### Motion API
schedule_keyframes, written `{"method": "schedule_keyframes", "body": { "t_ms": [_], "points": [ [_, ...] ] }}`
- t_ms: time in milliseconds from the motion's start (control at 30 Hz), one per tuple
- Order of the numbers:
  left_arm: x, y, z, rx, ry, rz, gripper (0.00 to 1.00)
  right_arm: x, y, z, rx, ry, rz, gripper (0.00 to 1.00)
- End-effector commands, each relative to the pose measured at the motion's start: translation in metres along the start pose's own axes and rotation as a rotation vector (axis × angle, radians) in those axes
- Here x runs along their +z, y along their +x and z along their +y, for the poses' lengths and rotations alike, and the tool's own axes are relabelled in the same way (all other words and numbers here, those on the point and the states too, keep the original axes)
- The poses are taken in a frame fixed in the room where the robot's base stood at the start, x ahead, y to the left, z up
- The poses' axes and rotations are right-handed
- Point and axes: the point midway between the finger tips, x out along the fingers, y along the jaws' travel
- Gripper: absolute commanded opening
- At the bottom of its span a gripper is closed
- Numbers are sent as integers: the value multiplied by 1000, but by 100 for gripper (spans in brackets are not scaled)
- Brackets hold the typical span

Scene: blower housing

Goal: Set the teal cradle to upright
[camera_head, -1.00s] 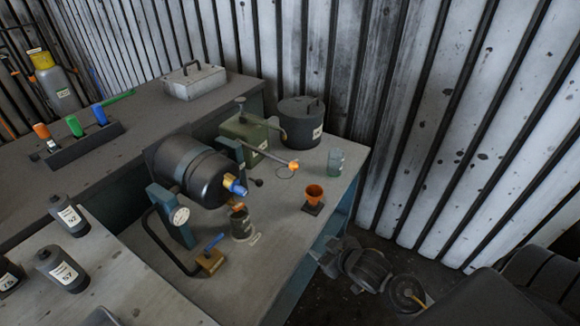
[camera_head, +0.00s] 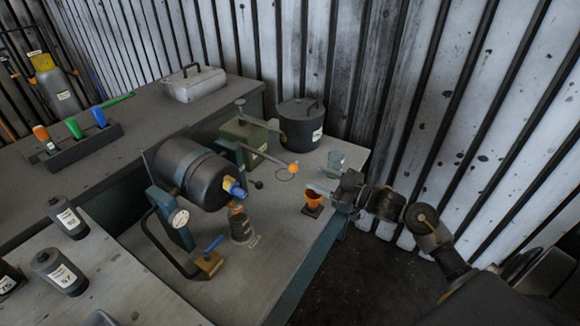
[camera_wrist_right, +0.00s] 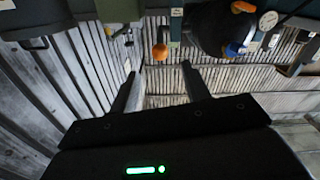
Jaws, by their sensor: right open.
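The teal cradle (camera_head: 160,198) holds a dark drum (camera_head: 195,170) on the grey bench. The drum lies tilted, its blue-and-yellow spout (camera_head: 235,188) pointing down to the right, above a small dark jar (camera_head: 240,225). A round dial (camera_head: 180,218) sits on the cradle's near side. The drum also shows in the right wrist view (camera_wrist_right: 212,28). My right gripper (camera_head: 322,192) is at the bench's right edge, beside the orange cup (camera_head: 314,198), apart from the cradle. In the wrist view its fingers (camera_wrist_right: 162,80) are spread with nothing between them. My left gripper is out of view.
A green box (camera_head: 246,138) with an orange-knobbed lever (camera_head: 293,167) and a dark lidded pot (camera_head: 300,125) stand behind. A clear glass (camera_head: 336,161) is near my right gripper. A blue-handled valve block (camera_head: 208,263) is in front. Grey canisters (camera_head: 60,272) stand left.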

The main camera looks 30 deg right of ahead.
Motion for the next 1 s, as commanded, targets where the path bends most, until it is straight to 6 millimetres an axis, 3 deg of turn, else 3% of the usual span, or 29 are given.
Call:
{"method": "schedule_keyframes", "body": {
  "t_ms": [400, 600, 1000],
  "points": [
    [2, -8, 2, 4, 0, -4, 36, -2, 70, 0, 2, 2, 2, 47],
    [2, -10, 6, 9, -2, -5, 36, -1, 96, 0, 1, 1, 0, 47],
    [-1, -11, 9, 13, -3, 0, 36, 0, 105, 0, 2, -2, -2, 47]
  ]
}}
